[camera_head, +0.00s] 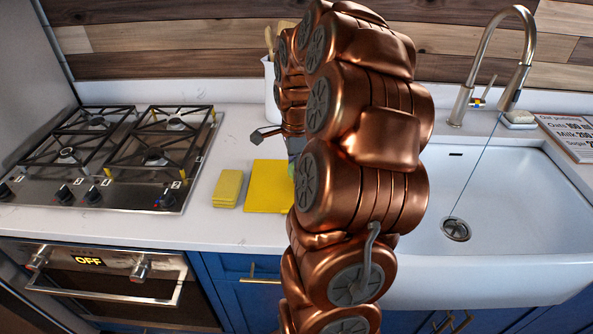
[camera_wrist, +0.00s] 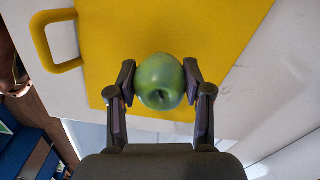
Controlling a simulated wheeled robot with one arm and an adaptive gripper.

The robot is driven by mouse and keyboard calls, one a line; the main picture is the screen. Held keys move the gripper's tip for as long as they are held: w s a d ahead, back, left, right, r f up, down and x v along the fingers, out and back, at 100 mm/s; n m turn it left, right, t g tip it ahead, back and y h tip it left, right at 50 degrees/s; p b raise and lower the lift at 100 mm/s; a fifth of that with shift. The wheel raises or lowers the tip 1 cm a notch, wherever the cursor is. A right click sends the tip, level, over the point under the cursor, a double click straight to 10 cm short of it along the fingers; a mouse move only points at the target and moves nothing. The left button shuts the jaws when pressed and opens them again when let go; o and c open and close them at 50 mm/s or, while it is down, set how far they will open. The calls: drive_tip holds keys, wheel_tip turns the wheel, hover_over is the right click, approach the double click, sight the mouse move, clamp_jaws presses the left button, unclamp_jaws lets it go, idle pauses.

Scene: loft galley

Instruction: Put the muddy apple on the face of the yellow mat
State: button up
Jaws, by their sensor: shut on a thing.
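My gripper (camera_wrist: 159,75) is shut on a green apple (camera_wrist: 160,88), with one finger on each side of it. The apple looks smooth, and I can make out no clear mud on it. The yellow mat (camera_wrist: 125,35) lies flat behind the apple in the wrist view, with a looped handle at its upper left. The apple overlaps the mat there, but I cannot tell whether it touches it. In the head view the yellow mat (camera_head: 266,190) lies on the counter, partly hidden by my arm.
A small yellow block, perhaps stacked sponges (camera_head: 228,188), lies left of the mat. A gas hob (camera_head: 110,155) is further left. A white sink (camera_head: 510,220) with a tall tap (camera_head: 480,70) is at right. A white utensil pot (camera_head: 271,95) stands behind.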

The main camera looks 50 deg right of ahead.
drive_tip(key=shift+f, duration=1)
drive_tip(key=shift+f, duration=0.2)
drive_tip(key=o, duration=1.2)
drive_tip(key=shift+w+r, duration=0.1)
wheel_tip(320, 180, up, 12)
drive_tip(key=shift+r+b, duration=0.1)
drive_tip(key=shift+b, duration=1)
